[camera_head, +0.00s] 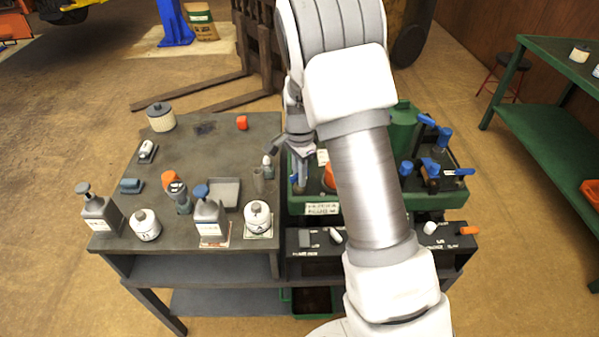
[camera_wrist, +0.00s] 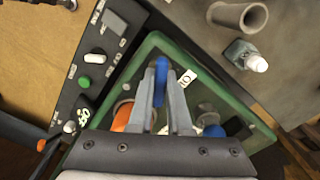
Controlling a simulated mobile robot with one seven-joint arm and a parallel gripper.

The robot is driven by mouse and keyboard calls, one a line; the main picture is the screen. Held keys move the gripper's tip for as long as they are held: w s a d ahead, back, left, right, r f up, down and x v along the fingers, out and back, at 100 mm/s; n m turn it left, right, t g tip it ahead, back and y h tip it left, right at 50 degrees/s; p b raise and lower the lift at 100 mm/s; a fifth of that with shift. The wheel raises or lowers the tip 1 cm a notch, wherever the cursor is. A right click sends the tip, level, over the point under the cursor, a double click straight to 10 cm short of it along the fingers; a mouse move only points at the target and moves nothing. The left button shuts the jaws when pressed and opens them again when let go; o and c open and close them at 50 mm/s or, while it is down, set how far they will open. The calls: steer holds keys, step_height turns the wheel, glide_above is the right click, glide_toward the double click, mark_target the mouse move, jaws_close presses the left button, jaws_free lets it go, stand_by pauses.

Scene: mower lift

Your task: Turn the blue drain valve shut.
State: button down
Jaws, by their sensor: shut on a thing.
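My gripper (camera_head: 299,168) is over the left end of a green tray (camera_head: 437,201). In the wrist view its two fingers (camera_wrist: 161,92) close on a blue lever handle (camera_wrist: 161,72), which appears to be the drain valve's. The handle's tip sticks out past the fingers, and the valve body below is hidden by my gripper. In the head view a bit of the blue handle (camera_head: 294,180) shows below my gripper. My arm hides the middle of the tray there.
Several other blue-handled fittings (camera_head: 430,168) stand at the tray's right end. An orange part (camera_wrist: 124,116) is close beside my fingers. A dark panel with switches (camera_head: 310,243) lies in front of the tray. A grey bench (camera_head: 215,150) at left holds bottles, canisters and small parts.

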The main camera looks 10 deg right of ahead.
steer(key=m+p, duration=0.1)
steer(key=m, duration=0.2)
steer(key=shift+r+m, duration=0.15)
steer(key=shift+m, duration=0.15)
steer(key=shift+m+p, duration=0.9)
steer(key=shift+m, duration=0.5)
steer(key=c, duration=0.9)
jaws_free()
steer(key=shift+o, duration=0.2)
step_height(320, 180, up, 17)
steer(key=p, duration=0.1)
steer(key=shift+r, duration=0.1)
